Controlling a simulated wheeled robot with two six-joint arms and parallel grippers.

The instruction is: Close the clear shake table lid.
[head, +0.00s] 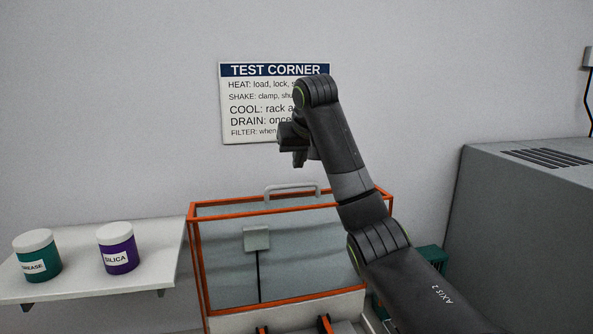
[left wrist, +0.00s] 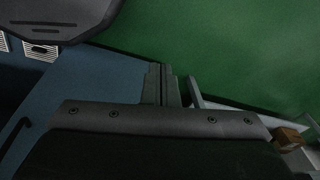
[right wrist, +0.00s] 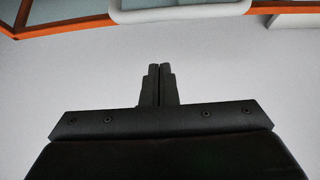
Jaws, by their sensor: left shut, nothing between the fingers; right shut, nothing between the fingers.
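The clear shake table lid (head: 225,255) has an orange frame and stands raised, its clear panel facing me in the head view. A pale handle (head: 290,187) is on its top edge. The handle (right wrist: 180,12) and orange frame also show along the top of the right wrist view. My right gripper (head: 299,160) is shut and empty, above the handle and apart from it in the head view. Its shut fingertips (right wrist: 160,70) show in the right wrist view. My left gripper (left wrist: 160,72) is shut and empty, and is outside the head view.
A white shelf (head: 90,285) at left holds a green jar (head: 37,262) and a purple jar (head: 118,255). A large grey cabinet (head: 530,240) stands at right. A test corner sign (head: 250,105) is on the wall behind. Orange-topped parts (head: 325,325) show below the lid.

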